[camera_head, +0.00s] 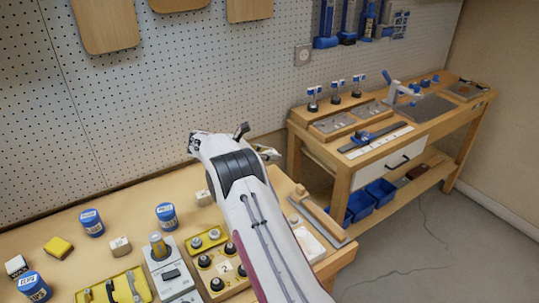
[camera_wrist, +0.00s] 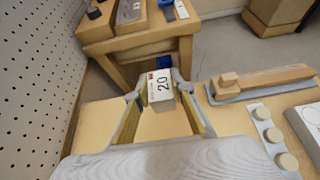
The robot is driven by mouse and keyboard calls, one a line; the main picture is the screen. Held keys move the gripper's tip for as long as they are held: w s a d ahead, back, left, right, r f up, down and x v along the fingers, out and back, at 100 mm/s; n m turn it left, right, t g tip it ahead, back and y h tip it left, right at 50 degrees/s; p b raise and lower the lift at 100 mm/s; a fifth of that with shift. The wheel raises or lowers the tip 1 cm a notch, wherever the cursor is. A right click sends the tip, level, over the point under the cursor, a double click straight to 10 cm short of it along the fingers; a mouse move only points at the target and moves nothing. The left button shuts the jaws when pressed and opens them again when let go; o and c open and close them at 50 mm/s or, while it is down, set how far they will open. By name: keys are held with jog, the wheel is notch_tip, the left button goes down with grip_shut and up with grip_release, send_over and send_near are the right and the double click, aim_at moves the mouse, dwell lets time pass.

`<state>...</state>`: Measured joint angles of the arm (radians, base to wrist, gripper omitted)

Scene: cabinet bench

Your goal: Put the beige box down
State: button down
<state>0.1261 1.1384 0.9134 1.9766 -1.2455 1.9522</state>
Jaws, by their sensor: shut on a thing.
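The beige box (camera_wrist: 161,88), with a white label marked "20", is between the fingertips of my gripper (camera_wrist: 160,92) in the wrist view. The fingers touch its two sides, and my gripper is shut on it. The box appears to be held above the near bench's far right part; its exact height cannot be told.
The near bench (camera_head: 144,204) carries blue-labelled jars (camera_head: 167,215), a yellow block (camera_head: 58,247), small pale blocks (camera_head: 120,246) and fixtures (camera_head: 213,266). A wooden-handled tool (camera_wrist: 262,81) lies right of the box. A second bench (camera_head: 343,168) stands beyond; pegboard runs behind.

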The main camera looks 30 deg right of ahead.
jog(key=shift+w, duration=0.15)
